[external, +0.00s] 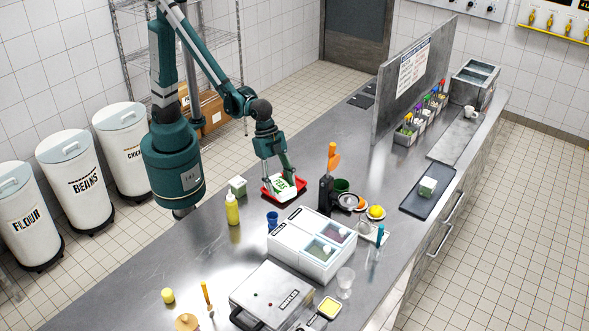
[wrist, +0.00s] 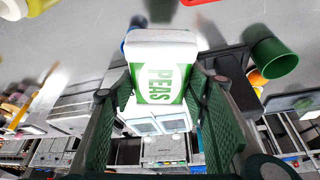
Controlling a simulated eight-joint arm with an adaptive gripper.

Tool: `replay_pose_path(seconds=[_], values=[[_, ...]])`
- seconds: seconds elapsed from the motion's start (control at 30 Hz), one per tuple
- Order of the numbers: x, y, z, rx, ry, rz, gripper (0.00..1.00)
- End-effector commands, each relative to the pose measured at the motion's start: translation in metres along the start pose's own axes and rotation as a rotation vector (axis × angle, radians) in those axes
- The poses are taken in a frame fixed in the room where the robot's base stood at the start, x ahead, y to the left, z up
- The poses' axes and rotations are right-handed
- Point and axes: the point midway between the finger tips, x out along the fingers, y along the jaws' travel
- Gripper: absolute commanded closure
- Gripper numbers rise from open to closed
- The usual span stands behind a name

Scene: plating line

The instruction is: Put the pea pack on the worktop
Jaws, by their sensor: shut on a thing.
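The pea pack (external: 281,187) is white and green. In the wrist view the pack (wrist: 165,72) sits between the two fingers with the word PEAS facing the camera. My gripper (external: 284,178) is shut on it; the fingers also show in the wrist view (wrist: 160,88). In the external view the pack appears over the red tray (external: 267,194); I cannot tell how high it is above it. The steel worktop (external: 130,272) runs under everything.
A white-green block (external: 237,186), yellow bottle (external: 232,209) and blue cup (external: 272,220) stand near the tray. The worktop is bare behind the tray and at the front left.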

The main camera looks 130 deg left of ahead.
Motion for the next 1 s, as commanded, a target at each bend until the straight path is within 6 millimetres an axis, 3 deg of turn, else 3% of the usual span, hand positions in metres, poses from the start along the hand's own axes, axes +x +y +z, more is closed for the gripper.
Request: replay_pose_path(seconds=[0.1, 0.47, 0.7, 1.0], values=[[-0.004, -0.043, 0.009, -0.153, 0.001, -0.064, 0.72], [-0.020, -0.160, 0.048, -0.606, 0.000, -0.252, 0.72], [-0.038, -0.237, 0.085, -0.915, -0.001, -0.380, 0.72], [-0.066, -0.321, 0.138, -1.282, -0.001, -0.532, 0.72]])
